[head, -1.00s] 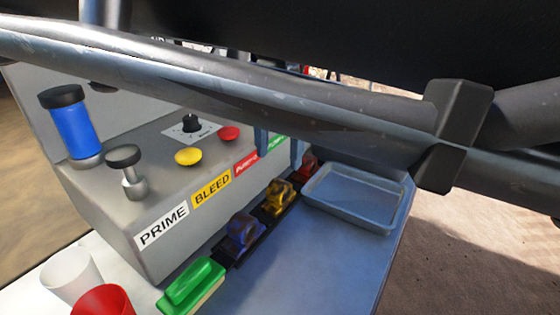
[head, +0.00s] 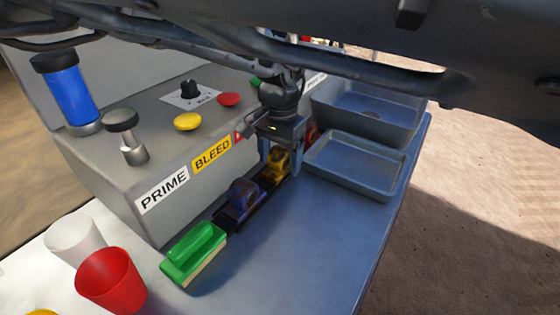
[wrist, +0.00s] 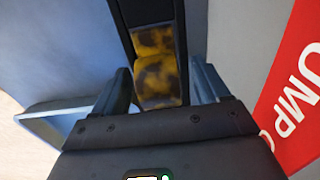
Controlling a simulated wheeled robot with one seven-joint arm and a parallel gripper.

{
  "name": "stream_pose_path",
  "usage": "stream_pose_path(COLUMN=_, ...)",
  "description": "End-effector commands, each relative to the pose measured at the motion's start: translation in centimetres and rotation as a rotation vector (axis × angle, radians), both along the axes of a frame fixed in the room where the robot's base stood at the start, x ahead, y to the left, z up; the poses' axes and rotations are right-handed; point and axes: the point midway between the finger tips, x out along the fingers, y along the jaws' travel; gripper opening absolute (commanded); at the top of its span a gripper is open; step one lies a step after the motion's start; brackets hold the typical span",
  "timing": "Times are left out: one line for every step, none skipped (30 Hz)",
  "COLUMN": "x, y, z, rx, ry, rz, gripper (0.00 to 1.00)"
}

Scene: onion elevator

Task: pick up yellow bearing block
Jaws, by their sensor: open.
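The yellow bearing block (head: 276,163) sits in a dark rack on the blue-grey table, between a blue bearing block (head: 243,196) and a red one (head: 311,132) partly hidden behind my gripper. My gripper (head: 281,168) is open and points down over the yellow block, one finger on each side. In the wrist view the yellow block (wrist: 156,76), mottled with dark patches, lies between the spread fingers, with a visible gap at each side. How deep the fingertips reach beside it is hard to tell.
A grey control box (head: 150,180) with buttons and labels stands close left of the rack. A shallow tray (head: 358,183) and a deeper bin (head: 370,130) stand to the right. A green brush (head: 193,250), red cup (head: 111,281) and white cup (head: 75,243) are nearer.

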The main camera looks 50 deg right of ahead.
Motion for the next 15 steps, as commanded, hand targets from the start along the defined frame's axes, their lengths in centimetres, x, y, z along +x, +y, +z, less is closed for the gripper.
stream_pose_path(x=0.0, y=0.0, z=0.02, rx=0.0, ry=0.0, rz=0.0, gripper=0.74)
stream_pose_path(x=0.0, y=-0.01, z=0.02, rx=0.0, ry=0.0, rz=0.0, gripper=0.74)
stream_pose_path(x=0.0, y=-0.01, z=0.03, rx=0.0, ry=0.0, rz=0.0, gripper=0.74)
stream_pose_path(x=0.0, y=0.0, z=0.03, rx=0.0, ry=0.0, rz=0.0, gripper=0.73)
stream_pose_path(x=0.0, y=0.0, z=0.03, rx=0.0, ry=0.0, rz=0.0, gripper=0.71)
stream_pose_path(x=-0.01, y=-0.01, z=0.03, rx=0.0, ry=0.0, rz=0.0, gripper=0.67)
stream_pose_path(x=-0.01, y=-0.01, z=0.04, rx=0.0, ry=0.0, rz=0.0, gripper=0.64)
stream_pose_path(x=-0.01, y=0.0, z=0.04, rx=0.0, ry=0.0, rz=0.0, gripper=0.61)
stream_pose_path(x=-0.01, y=-0.01, z=0.05, rx=0.0, ry=0.0, rz=0.0, gripper=0.57)
stream_pose_path(x=-0.01, y=0.0, z=0.05, rx=0.0, ry=0.0, rz=0.0, gripper=0.54)
stream_pose_path(x=-0.01, y=0.0, z=0.05, rx=0.0, ry=0.0, rz=0.0, gripper=0.52)
stream_pose_path(x=-0.01, y=0.0, z=0.05, rx=0.0, ry=0.0, rz=0.0, gripper=0.48)
stream_pose_path(x=-0.01, y=0.0, z=0.05, rx=0.0, ry=0.0, rz=0.0, gripper=0.45)
stream_pose_path(x=-0.01, y=0.0, z=0.05, rx=0.0, ry=0.0, rz=0.0, gripper=0.42)
stream_pose_path(x=0.0, y=0.0, z=0.06, rx=0.0, ry=0.0, rz=0.0, gripper=0.38)
